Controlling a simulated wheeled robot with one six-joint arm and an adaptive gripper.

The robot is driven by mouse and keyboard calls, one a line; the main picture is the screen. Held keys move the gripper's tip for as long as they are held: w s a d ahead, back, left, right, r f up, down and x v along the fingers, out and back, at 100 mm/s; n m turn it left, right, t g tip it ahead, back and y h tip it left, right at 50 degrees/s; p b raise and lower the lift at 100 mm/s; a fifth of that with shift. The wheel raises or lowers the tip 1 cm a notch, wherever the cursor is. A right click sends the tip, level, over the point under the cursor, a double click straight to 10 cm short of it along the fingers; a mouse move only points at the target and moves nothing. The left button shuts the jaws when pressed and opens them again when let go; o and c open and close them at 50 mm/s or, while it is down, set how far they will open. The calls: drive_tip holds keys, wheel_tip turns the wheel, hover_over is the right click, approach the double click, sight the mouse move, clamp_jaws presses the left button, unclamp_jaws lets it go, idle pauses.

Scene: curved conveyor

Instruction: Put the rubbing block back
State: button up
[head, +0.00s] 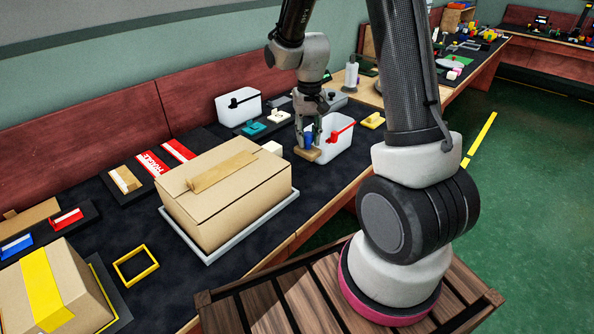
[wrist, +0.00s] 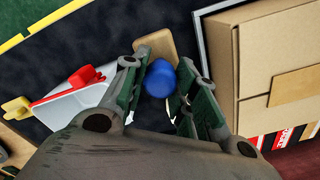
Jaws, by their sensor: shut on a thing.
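The rubbing block is a tan wooden block (head: 306,155) with a round blue knob (head: 308,139) on top. My gripper (head: 308,126) points down and is shut on the blue knob, with the wooden base below the fingers. In the wrist view the blue knob (wrist: 160,78) sits between the two fingers, and part of the wooden base (wrist: 157,43) shows beyond it. The block is between the large carton and a white bin with a red handle. I cannot tell whether its base touches the dark bench top.
A closed carton (head: 225,195) on a grey tray (head: 283,208) stands left of the block. The white bin (head: 338,140) with a red handle is close on the right. A second white bin (head: 238,107) and teal-handled tools (head: 254,128) lie behind. A yellow frame (head: 135,265) lies front left.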

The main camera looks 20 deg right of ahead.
wheel_tip(320, 180, down, 10)
drive_tip(key=shift+r, duration=0.2)
drive_tip(key=shift+f, duration=0.1)
drive_tip(key=o, duration=1)
drive_tip(key=shift+o, duration=0.2)
